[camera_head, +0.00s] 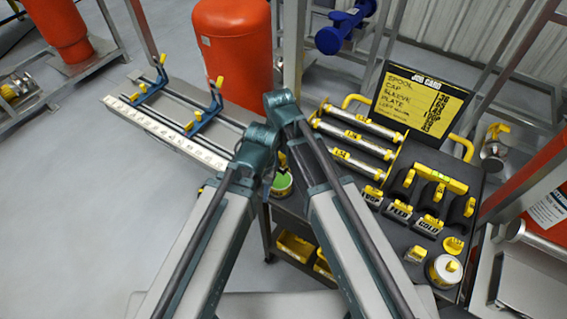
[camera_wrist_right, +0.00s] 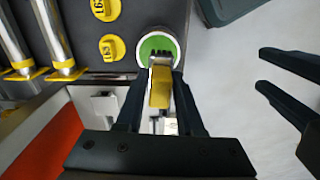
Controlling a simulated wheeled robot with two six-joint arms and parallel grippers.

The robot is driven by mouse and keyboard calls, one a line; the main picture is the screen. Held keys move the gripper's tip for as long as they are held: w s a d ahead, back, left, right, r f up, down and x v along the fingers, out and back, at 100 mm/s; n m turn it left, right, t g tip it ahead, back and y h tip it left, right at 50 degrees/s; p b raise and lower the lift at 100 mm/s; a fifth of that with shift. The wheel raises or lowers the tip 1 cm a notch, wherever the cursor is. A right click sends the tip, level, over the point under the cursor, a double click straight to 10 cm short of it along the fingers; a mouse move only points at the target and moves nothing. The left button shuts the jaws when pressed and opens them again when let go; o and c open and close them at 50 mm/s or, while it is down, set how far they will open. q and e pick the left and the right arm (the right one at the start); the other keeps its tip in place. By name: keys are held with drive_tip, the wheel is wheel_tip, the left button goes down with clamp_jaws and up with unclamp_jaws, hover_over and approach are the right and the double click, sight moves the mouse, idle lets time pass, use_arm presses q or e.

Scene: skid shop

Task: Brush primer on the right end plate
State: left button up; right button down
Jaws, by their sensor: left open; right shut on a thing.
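A round pot (camera_wrist_right: 143,62) with a pale rim and green contents stands on the dark cart in the right wrist view; it also shows partly behind my arms in the head view (camera_head: 283,184). My right gripper (camera_wrist_right: 161,88) is shut on the yellow handle of a brush (camera_wrist_right: 160,90). The brush tip overlaps the pot's near rim; I cannot tell whether it touches the green. My left gripper (camera_wrist_right: 261,70) is open and empty, to the right of the pot. In the head view my arms hide most of both grippers. I cannot make out the right end plate.
The cart holds silver tubes (camera_head: 357,142) with yellow clips, a job card board (camera_head: 421,100), labelled dark holders and a white can (camera_head: 443,271). Yellow bins (camera_head: 294,246) sit below. A rail frame (camera_head: 175,133) and red vessel (camera_head: 232,50) stand behind.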

drive_tip(key=shift+w+r, duration=0.1)
drive_tip(key=shift+w, duration=0.2)
drive_tip(key=shift+s, duration=0.1)
drive_tip(key=shift+f+b, duration=0.7)
wheel_tip(320, 180, down, 5)
drive_tip(key=b, duration=0.4)
drive_tip(key=shift+r+b, duration=0.2)
drive_tip(key=shift+b, duration=0.15)
drive_tip(key=shift+f+b, duration=0.5)
idle(1.1)
drive_tip(key=shift+r, duration=0.1)
wheel_tip(320, 180, up, 7)
drive_tip(key=p, duration=0.7)
idle(0.5)
